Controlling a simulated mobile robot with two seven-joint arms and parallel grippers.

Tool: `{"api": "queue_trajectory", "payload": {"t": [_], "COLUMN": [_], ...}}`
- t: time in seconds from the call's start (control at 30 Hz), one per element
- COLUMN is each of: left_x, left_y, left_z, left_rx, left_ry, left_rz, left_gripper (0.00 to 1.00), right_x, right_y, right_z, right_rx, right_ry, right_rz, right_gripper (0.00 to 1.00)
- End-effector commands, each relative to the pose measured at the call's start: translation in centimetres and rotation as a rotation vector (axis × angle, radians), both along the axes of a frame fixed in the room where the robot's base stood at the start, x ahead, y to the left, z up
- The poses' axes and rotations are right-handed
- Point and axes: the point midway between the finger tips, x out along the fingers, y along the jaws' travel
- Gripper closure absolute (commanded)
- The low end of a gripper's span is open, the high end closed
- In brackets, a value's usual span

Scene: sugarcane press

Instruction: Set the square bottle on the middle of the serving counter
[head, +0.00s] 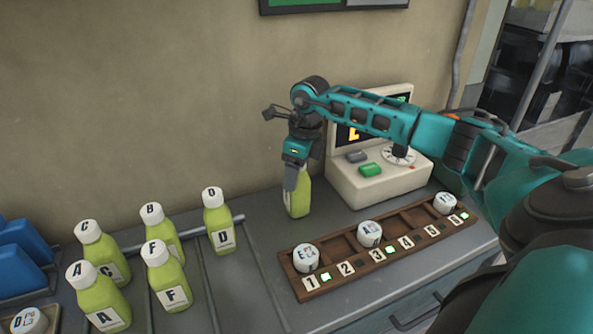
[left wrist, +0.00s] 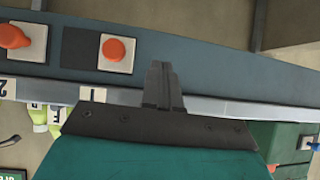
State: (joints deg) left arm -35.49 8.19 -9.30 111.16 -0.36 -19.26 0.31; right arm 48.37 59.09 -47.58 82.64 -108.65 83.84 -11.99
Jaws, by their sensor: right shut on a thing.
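My right gripper (head: 291,178) is shut on a yellow-green bottle (head: 299,198) beside the cream machine in the head view. The gripper hides its cap and upper part, and no letter shows on it. The bottle is upright; I cannot tell whether its base touches the grey counter (head: 233,285). Several similar lettered bottles stand at the left, among them D (head: 217,222), F (head: 166,276) and A (head: 97,298). My left gripper (left wrist: 164,85) shows only in the left wrist view, its fingers together and empty.
A cream machine (head: 370,185) with a dial stands behind a wooden numbered rack (head: 372,262) holding white lettered caps. Blue bins (head: 22,262) are at the far left. In the left wrist view, orange buttons (left wrist: 118,50) sit on a dark ledge.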

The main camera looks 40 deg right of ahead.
Motion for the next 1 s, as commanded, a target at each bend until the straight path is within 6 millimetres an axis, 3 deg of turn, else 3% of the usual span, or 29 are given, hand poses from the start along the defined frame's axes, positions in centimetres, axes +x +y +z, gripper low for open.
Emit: {"api": "queue_trajectory", "payload": {"t": [0.1,0.13,0.3,0.4,0.73,1.0], "left_x": [0.0,0.0,0.0,0.0,-0.3,-0.4], "left_y": [0.0,0.0,0.0,0.0,0.0,0.0], "left_z": [-0.3,-0.2,-0.2,-0.2,-0.1,0.0], "left_rx": [0.0,0.0,0.0,0.0,-0.001,-0.001], "left_ry": [0.0,0.0,0.0,0.0,0.007,0.007], "left_rz": [0.0,0.0,0.0,0.0,0.0,0.0], "left_gripper": [1.0,1.0,1.0,1.0,1.0,1.0], "right_x": [0.0,0.0,0.0,0.0,0.0,-0.6], "right_y": [0.0,0.0,0.0,0.0,-0.1,-0.4], "right_z": [-0.3,-0.3,-0.3,-0.3,0.6,5.9], "right_rx": [0.0,0.0,0.0,0.0,-0.001,-0.001], "right_ry": [-0.002,0.0,0.0,0.0,-0.003,-0.006], "right_rz": [0.0,0.0,0.0,0.0,0.0,-0.001], "right_gripper": [0.99,0.33,0.16,0.09,0.09,0.09]}}
